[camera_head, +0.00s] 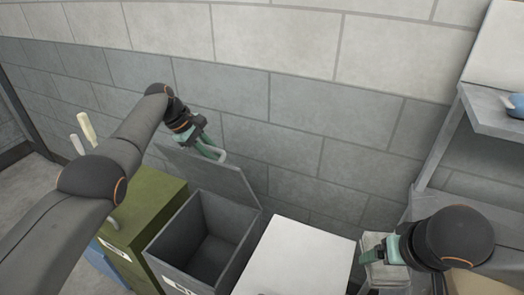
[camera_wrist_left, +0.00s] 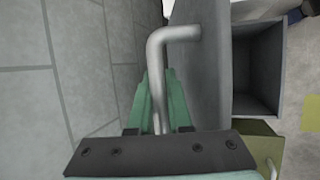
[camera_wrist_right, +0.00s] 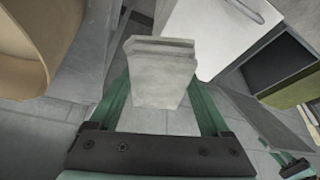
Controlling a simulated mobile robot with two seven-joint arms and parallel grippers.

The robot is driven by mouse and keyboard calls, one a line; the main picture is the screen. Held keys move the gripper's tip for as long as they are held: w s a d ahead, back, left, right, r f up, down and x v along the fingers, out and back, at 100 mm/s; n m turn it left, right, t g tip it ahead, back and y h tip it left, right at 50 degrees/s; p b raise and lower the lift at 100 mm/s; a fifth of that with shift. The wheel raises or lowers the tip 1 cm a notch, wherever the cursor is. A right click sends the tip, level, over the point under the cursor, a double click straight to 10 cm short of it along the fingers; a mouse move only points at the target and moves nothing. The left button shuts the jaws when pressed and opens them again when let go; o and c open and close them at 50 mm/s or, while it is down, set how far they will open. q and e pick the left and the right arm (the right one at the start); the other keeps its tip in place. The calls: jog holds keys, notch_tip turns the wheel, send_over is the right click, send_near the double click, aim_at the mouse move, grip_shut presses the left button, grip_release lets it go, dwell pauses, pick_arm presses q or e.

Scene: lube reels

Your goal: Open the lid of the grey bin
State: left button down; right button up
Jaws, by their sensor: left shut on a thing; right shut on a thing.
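The grey bin (camera_head: 177,232) stands against the wall with its empty inside showing. Its lid (camera_head: 212,172) is raised and tilted back toward the wall. My left gripper (camera_head: 208,148) is shut on the lid's bent metal handle (camera_head: 214,155) at the raised edge. In the left wrist view the handle (camera_wrist_left: 172,38) runs down between the fingers, beside the lid (camera_wrist_left: 207,75) and the open bin (camera_wrist_left: 235,70). My right gripper (camera_head: 372,258) is shut on a pale grey folded stack, perhaps cloths (camera_wrist_right: 160,80), to the right of the white bin.
A green bin (camera_head: 150,215) stands left of the grey one, with a blue bin (camera_head: 103,262) beyond it. A white-lidded bin (camera_head: 297,258) stands on the right. A grey shelf (camera_head: 490,118) stands at the far right. The block wall is close behind the lid.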

pick_arm(q)
jog(key=shift+w+d, duration=0.1)
jog(key=shift+w, duration=0.05)
pick_arm(e)
jog(key=shift+w+d, duration=0.1)
jog(key=shift+w, duration=0.2)
pick_arm(q)
jog(key=c, duration=1.1)
grip_release()
jog(key=shift+r, duration=0.1)
pick_arm(e)
jog(key=shift+r, duration=0.1)
